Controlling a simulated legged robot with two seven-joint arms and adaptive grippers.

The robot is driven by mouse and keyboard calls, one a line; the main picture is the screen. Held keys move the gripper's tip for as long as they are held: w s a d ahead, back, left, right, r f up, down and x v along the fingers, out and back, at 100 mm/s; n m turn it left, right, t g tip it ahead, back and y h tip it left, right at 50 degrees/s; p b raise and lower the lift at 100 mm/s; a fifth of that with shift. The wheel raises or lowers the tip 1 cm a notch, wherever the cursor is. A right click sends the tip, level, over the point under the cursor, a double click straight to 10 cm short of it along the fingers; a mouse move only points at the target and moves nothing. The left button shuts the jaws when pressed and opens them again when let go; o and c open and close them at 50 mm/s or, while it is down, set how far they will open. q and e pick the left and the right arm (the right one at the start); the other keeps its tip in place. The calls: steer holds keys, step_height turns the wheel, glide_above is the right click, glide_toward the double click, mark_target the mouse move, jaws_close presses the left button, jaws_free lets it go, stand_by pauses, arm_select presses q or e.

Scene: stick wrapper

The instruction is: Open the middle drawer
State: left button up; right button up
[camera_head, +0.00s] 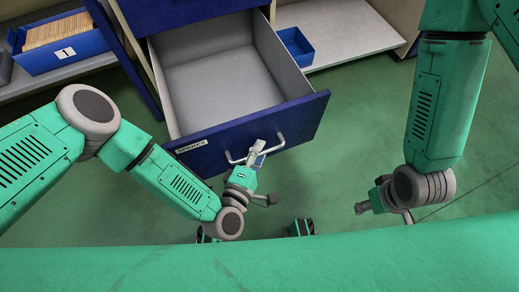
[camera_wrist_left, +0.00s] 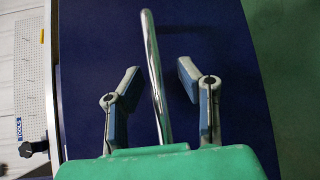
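A blue-fronted drawer (camera_head: 300,118) stands pulled well out of the cabinet, its grey inside empty. Its front bears a label that seems to read "SPARES". Another blue drawer front (camera_head: 185,14) is above it. The drawer's metal handle (camera_head: 279,143) is on the front. My left gripper (camera_head: 257,148) is at the handle. In the left wrist view the handle bar (camera_wrist_left: 154,75) runs between the two fingers of my left gripper (camera_wrist_left: 157,82), with a gap on both sides. My right gripper (camera_head: 362,208) hangs at the right, away from the drawer; its fingers are too small to judge.
A blue bin (camera_head: 75,55) marked 1 sits on a shelf at the left. A small blue box (camera_head: 296,46) lies on the shelf at the right. Green floor (camera_head: 350,130) is free between the drawer and my right arm.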

arm_select(q)
steer(key=v, duration=1.2)
stand_by(0.4)
steer(key=s+a+r+m+g+y+p, duration=0.2)
steer(key=a+r+m+g+p, duration=0.1)
steer(key=a, duration=0.5)
steer(key=s+a+r+m+g+y+p, duration=0.2)
steer(key=a+r+m+g+y+p, duration=0.1)
steer(key=a+m+g, duration=0.3)
steer(key=s+a+r+m+g+y+p, duration=0.2)
steer(key=a+r+m+g+p, duration=0.3)
steer(key=a, duration=0.6)
steer(key=shift+s+m, duration=0.35)
steer(key=shift+m, duration=0.05)
